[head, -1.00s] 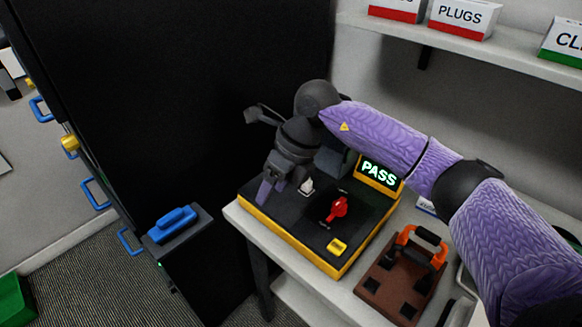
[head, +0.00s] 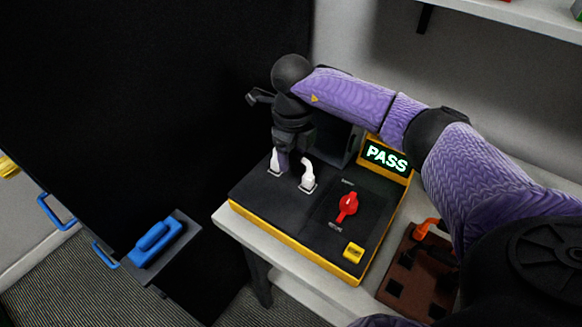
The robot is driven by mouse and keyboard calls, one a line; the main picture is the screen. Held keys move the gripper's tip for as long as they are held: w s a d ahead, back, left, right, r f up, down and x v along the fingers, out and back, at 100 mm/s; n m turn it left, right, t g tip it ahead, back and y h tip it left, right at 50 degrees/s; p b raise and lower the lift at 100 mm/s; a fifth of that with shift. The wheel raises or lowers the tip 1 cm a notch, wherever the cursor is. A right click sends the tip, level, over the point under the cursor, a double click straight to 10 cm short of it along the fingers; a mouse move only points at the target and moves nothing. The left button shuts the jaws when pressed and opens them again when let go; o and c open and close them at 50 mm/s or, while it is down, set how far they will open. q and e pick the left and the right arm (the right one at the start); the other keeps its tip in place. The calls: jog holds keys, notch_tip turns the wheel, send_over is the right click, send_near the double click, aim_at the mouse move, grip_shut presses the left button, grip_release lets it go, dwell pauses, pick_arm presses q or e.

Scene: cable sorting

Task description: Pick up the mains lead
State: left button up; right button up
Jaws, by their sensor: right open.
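Two white connectors stand upright on the black top of the yellow-edged tester, a left one (head: 275,161) and a right one (head: 307,176). They look like the ends of the mains lead, but I see no clear run of cable between them. My right gripper (head: 283,162) points down over the tester at the left connector. My left gripper is out of view.
The tester (head: 318,238) has a red knob (head: 347,207), a yellow button (head: 353,251) and a lit PASS display (head: 387,159). A brown block with an orange handle (head: 421,272) lies to its right on the bench.

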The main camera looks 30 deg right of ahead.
jog(key=shift+f, duration=0.4)
grip_shut()
notch_tip(320, 180, up, 11)
jog(key=p, duration=0.2)
jog(key=shift+p, duration=0.35)
notch_tip(320, 180, up, 2)
jog(key=shift+r+p, duration=0.1)
jog(key=shift+p, duration=1)
